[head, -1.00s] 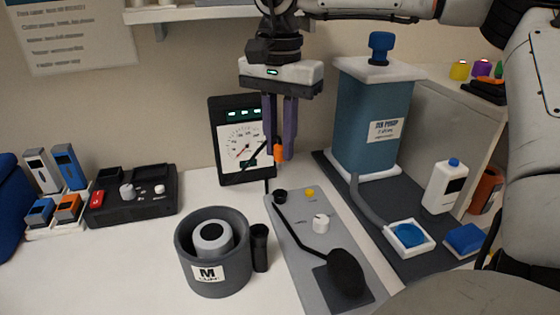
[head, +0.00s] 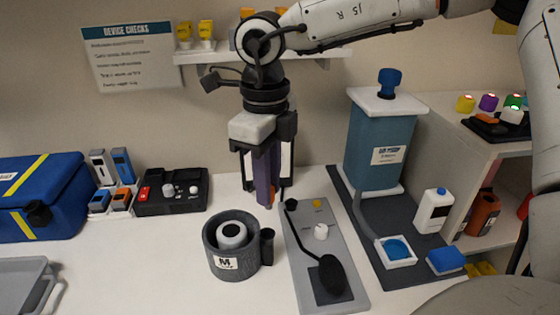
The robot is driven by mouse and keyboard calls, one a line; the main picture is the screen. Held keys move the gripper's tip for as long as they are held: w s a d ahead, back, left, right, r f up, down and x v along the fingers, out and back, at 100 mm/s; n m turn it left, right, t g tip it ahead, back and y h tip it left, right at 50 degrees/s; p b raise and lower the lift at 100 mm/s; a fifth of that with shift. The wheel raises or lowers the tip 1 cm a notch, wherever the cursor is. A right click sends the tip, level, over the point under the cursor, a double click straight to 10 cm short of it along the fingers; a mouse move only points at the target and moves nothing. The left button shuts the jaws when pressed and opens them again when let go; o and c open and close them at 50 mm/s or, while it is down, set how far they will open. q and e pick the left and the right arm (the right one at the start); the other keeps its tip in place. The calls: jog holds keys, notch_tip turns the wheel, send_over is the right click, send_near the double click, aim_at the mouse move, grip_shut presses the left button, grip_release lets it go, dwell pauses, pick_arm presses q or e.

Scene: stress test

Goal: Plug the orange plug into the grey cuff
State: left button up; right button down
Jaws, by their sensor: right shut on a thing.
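My right gripper (head: 266,192) points down with its purple fingers, seen nearly edge-on, shut on the small orange plug (head: 271,199). The plug shows only as an orange patch at the fingertips, partly hidden by a finger. The grey cuff (head: 213,236) is a dark grey roll with a white "M" label, standing on the white table. A dark upright tube (head: 267,246) stands against its right side. Plug and gripper are above and behind this tube, apart from the cuff in the picture. My left gripper is out of view.
Right of the cuff lies a grey panel (head: 300,265) with a knob and a black bulb (head: 332,274) on a hose. A blue-green pump (head: 377,150) stands behind right.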

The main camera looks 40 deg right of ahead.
jog(key=f, duration=0.1)
jog(key=a+f+m, duration=0.1)
jog(key=s+f+m+b, duration=0.1)
jog(key=shift+s+a+f, duration=0.1)
jog(key=shift+a+f, duration=0.1)
jog(key=shift+f, duration=0.2)
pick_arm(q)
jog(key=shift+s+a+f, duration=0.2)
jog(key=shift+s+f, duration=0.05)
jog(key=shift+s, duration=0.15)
pick_arm(e)
jog(key=shift+r, duration=0.1)
pick_arm(q)
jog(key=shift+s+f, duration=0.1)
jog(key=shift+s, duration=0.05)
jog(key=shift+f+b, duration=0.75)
jog(key=shift+b, duration=0.05)
dwell(0.7)
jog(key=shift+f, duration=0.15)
dwell(0.4)
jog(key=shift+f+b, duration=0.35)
jog(key=shift+b, duration=0.1)
pick_arm(e)
jog(key=shift+f, duration=0.45)
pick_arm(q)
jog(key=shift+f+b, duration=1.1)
pick_arm(e)
jog(key=shift+f, duration=1.05)
